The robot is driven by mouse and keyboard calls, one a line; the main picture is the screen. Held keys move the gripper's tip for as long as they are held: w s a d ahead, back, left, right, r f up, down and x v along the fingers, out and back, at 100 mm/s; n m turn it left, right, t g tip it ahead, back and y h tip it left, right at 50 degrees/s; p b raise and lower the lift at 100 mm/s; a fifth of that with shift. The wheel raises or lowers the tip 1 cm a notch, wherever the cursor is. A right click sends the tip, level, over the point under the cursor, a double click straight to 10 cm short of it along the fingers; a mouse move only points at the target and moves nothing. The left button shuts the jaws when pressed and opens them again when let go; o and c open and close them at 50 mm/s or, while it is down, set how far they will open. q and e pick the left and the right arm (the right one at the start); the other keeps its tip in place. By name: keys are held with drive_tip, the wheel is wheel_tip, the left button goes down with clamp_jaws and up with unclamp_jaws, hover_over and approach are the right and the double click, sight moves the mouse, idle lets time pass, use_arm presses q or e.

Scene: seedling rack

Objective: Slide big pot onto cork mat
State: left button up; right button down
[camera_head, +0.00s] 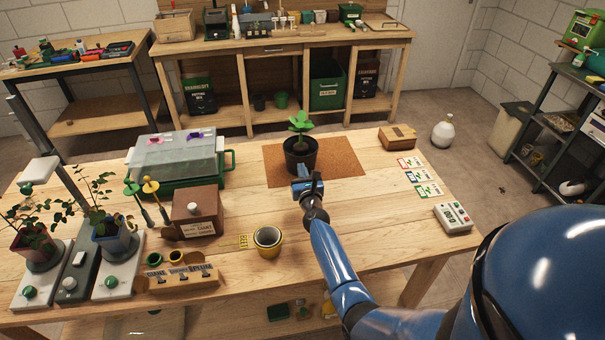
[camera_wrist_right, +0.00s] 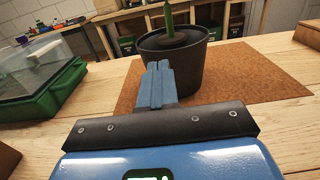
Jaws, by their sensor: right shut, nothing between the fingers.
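The big pot (camera_head: 301,160) is black and round with a green leafy seedling in it. It stands upright on the cork mat (camera_head: 345,158), toward the mat's left part. In the right wrist view the pot (camera_wrist_right: 190,62) fills the upper middle, with brown cork mat (camera_wrist_right: 265,80) around and to its right. My right gripper (camera_head: 305,184) is shut and empty in front of the pot, at its near side. In the right wrist view its closed fingers (camera_wrist_right: 156,72) overlap the pot's lower left; I cannot tell whether they touch it. My left gripper is not in view.
A lidded green propagator (camera_head: 178,158) stands left of the mat. A brown box (camera_head: 197,212) and a yellow-rimmed pot (camera_head: 267,241) stand nearer. Seed packets (camera_head: 420,175), a small box (camera_head: 397,137) and a white device (camera_head: 453,218) are at the right. Bare wood lies in front of the mat.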

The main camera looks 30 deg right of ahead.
drive_tip(key=p+v, duration=0.2)
drive_tip(key=v, duration=0.3)
drive_tip(key=shift+d+f, duration=0.1)
drive_tip(key=shift+f, duration=0.05)
drive_tip(key=v, duration=0.5)
drive_tip(key=shift+p, duration=0.35)
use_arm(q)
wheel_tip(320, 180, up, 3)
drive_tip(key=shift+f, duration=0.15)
